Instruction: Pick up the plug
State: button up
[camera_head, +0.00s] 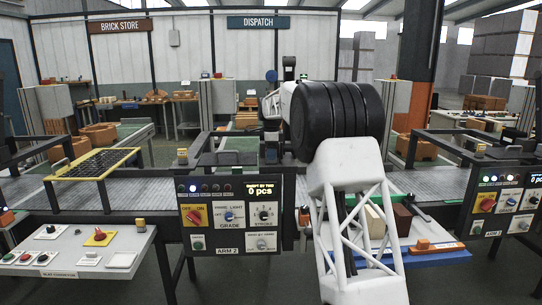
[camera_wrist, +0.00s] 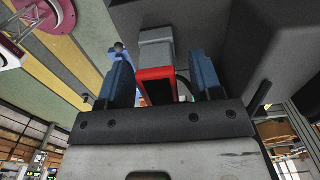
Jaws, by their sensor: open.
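In the wrist view my gripper (camera_wrist: 161,54) is open, with its two blue fingers well apart. A grey block with a red rim (camera_wrist: 157,76) shows between the fingers; it looks like the plug, but I cannot be sure. A gap shows on its left side, and a thin dark cable-like curve runs close to its right side. I cannot tell how deep it lies between the fingers. In the head view my white and black arm covers the middle, and I cannot make out the fingers or the plug there.
A large dark grey housing (camera_wrist: 265,50) fills the upper right of the wrist view, close to the right finger. In the head view a control panel (camera_head: 232,215) with knobs stands left of my arm. A blue tray (camera_head: 440,257) sits lower right.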

jog(key=shift+c, duration=0.2)
dwell(0.3)
jog(key=c, duration=1.1)
jog(key=shift+o, duration=0.2)
jog(key=shift+r, duration=0.1)
jog(key=shift+r, duration=1.7)
jog(key=s+d+r, duration=0.1)
jog(key=s, duration=1.5)
jog(key=shift+d+r, duration=0.2)
jog(key=shift+d, duration=0.2)
